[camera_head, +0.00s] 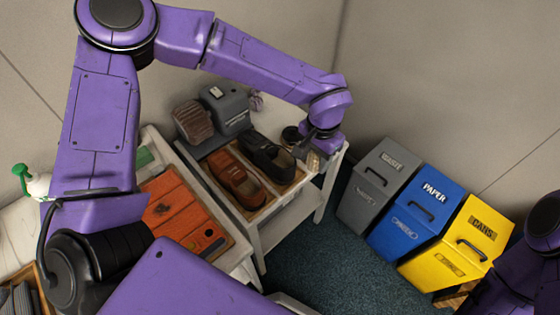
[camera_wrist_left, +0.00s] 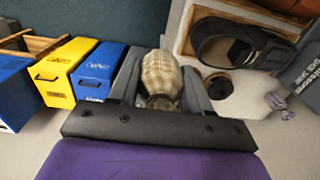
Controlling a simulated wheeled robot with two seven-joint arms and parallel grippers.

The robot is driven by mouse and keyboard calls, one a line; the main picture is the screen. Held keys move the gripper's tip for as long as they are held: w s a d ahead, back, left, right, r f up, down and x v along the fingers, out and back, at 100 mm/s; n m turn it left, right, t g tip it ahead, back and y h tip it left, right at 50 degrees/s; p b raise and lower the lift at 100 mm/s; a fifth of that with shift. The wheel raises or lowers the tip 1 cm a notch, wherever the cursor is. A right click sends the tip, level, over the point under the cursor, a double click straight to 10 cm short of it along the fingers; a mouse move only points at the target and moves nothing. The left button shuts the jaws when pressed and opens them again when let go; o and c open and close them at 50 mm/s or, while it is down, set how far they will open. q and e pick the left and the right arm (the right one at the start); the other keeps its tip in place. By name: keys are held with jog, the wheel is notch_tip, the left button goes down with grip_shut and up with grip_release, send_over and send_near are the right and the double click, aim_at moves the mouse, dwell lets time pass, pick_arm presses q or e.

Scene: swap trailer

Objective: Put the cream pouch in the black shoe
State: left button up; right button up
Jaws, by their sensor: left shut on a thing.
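The black shoe (camera_head: 265,157) sits in a wooden tray on the white stand in the head view, beside a brown shoe (camera_head: 236,180). It also shows at the upper right of the left wrist view (camera_wrist_left: 225,42). My left gripper (camera_head: 311,150) is just right of the black shoe, near the stand's right edge. It is shut on the cream pouch (camera_wrist_left: 161,75), a checked pouch held between the two fingers. Only a small part of the pouch (camera_head: 314,162) shows in the head view. My right gripper is not in view; part of my right arm shows at the lower right.
A dark round tin (camera_wrist_left: 219,85) lies near the black shoe. A grey box (camera_head: 226,108) and a brown brush-like thing (camera_head: 193,121) stand behind the shoes. Grey (camera_head: 376,188), blue (camera_head: 418,215) and yellow (camera_head: 458,246) bins stand to the right. Open floor lies between.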

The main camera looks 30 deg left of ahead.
pick_arm(q)
jog(key=w+a+f, duration=0.1)
jog(key=a, duration=0.1)
jog(key=w+a+f+p, duration=0.1)
jog(key=a, duration=0.1)
jog(key=w+a+f, duration=0.1)
jog(key=a, duration=0.2)
jog(key=shift+a+f+p, duration=0.1)
jog(key=shift+f+p, duration=0.2)
jog(key=shift+p, duration=0.1)
jog(key=a+f, duration=0.2)
jog(key=a+f+p, duration=0.1)
jog(key=a+f, duration=0.1)
jog(key=f, duration=0.1)
jog(key=shift+w+a+f, duration=0.1)
jog(key=shift+w+f, duration=0.05)
jog(key=f, duration=0.1)
jog(key=f+p, duration=0.1)
jog(key=shift+a+f, duration=0.25)
jog(key=shift+f, duration=0.15)
jog(key=shift+w+f, duration=0.15)
jog(key=shift+f, duration=0.35)
